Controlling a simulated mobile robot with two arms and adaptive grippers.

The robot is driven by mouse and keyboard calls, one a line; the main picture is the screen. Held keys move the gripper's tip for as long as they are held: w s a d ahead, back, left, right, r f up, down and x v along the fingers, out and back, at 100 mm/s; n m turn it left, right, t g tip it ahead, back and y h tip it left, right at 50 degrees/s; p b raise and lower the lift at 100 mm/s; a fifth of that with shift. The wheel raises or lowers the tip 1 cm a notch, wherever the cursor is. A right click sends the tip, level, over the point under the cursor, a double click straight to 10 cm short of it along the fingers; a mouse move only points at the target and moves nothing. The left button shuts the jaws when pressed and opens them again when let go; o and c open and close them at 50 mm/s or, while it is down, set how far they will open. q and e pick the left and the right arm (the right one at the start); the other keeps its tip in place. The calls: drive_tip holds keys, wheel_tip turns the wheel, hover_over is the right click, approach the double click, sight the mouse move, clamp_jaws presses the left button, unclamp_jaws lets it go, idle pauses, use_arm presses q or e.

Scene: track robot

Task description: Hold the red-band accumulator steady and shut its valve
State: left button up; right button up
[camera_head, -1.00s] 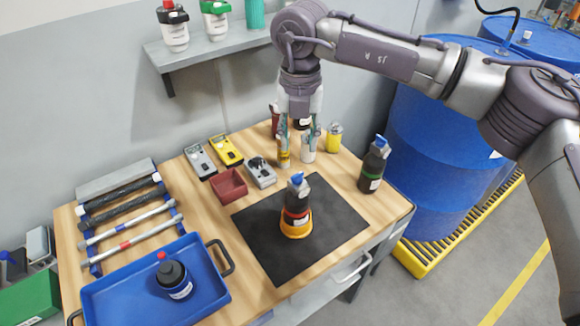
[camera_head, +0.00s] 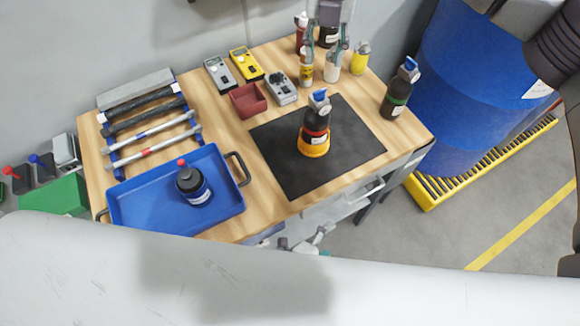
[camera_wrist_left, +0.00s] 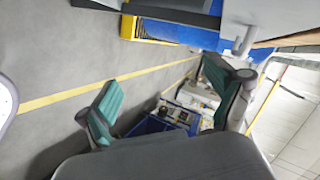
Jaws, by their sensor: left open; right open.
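The red-band accumulator (camera_head: 316,124) stands upright in an orange ring holder (camera_head: 313,147) on the black mat (camera_head: 345,153). It has a dark body, a red band and a blue valve handle (camera_head: 319,96) on top. My right gripper (camera_head: 328,46) is open, pointing down among the small bottles behind the mat, apart from the accumulator. My left gripper (camera_head: 304,243) is open and empty, low at the bench's front edge; my pale arm crosses the bottom of the head view. Its spread green-padded fingers show in the left wrist view (camera_wrist_left: 168,98), with floor beyond.
A blue tray (camera_head: 225,212) holds a dark red-capped bottle (camera_head: 193,184). A red bin (camera_head: 248,99), meters and a tool rack lie behind and left. A blue drum (camera_head: 455,90) stands at right.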

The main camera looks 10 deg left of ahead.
use_arm(q)
drive_tip(key=w+d+r+m+t+h, duration=0.1)
drive_tip(key=d+r+m+h, duration=0.15)
drive_tip(key=r, duration=0.45)
drive_tip(key=w+d+r+m+t+h, duration=0.1)
drive_tip(key=w+d+r+h, duration=0.15)
drive_tip(key=r, duration=0.55)
drive_tip(key=m+t+y, duration=0.5)
drive_tip(key=m+y, duration=0.2)
drive_tip(key=m, duration=0.8)
approach(316, 126)
drive_tip(key=shift+n, duration=0.25)
drive_tip(key=f, duration=0.5)
drive_tip(key=shift+s+a, duration=0.2)
drive_tip(key=shift+a, duration=0.05)
drive_tip(key=shift+w+a+r, duration=0.1)
drive_tip(key=shift+a+r, duration=0.1)
drive_tip(key=shift+a, duration=0.05)
drive_tip(key=shift+w, duration=0.2)
drive_tip(key=x, duration=1.3)
drive_tip(key=shift+w+r, duration=0.2)
